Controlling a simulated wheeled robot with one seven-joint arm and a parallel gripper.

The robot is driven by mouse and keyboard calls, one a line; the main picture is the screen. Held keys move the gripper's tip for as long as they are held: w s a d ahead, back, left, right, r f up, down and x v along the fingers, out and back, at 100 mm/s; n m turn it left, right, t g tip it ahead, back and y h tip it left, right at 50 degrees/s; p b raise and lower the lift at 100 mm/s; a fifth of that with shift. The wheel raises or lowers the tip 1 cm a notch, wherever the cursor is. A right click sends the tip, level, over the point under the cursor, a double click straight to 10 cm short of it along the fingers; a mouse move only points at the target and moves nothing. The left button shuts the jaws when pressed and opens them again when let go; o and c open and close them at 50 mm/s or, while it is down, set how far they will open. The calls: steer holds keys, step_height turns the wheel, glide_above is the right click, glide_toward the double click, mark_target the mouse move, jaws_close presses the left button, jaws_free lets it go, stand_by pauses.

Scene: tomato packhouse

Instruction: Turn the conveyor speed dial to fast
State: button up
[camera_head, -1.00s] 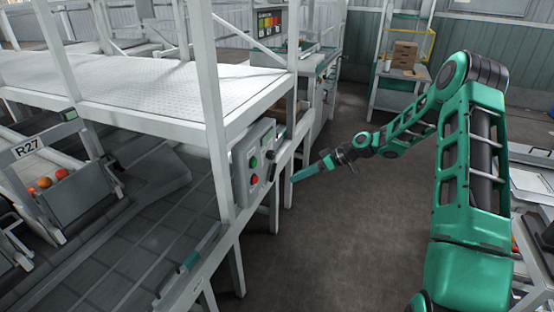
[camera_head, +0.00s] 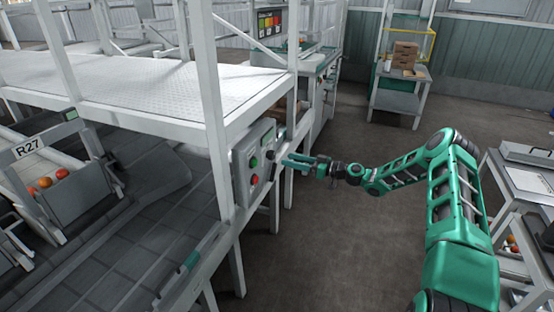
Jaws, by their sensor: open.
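A grey control box (camera_head: 243,180) is fixed to the white frame post in the middle of the view. Its face carries a green button, a red button and a small dark knob (camera_head: 270,156) near the right edge, which looks like the speed dial. The dial's setting is too small to read. My gripper (camera_head: 288,160) is open, its teal fingers pointing left at the box's right side. The fingertips are close to the knob in the picture; I cannot tell whether they touch it.
White frame posts and a raised white deck (camera_head: 130,85) stand left of the box. A bin marked R27 (camera_head: 75,195) holds several tomatoes. A cart (camera_head: 400,100) with cardboard boxes stands at the back, and a table (camera_head: 530,180) is at right. The floor between is clear.

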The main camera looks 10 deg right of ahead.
mark_target(274, 156)
steer(key=x, duration=0.7)
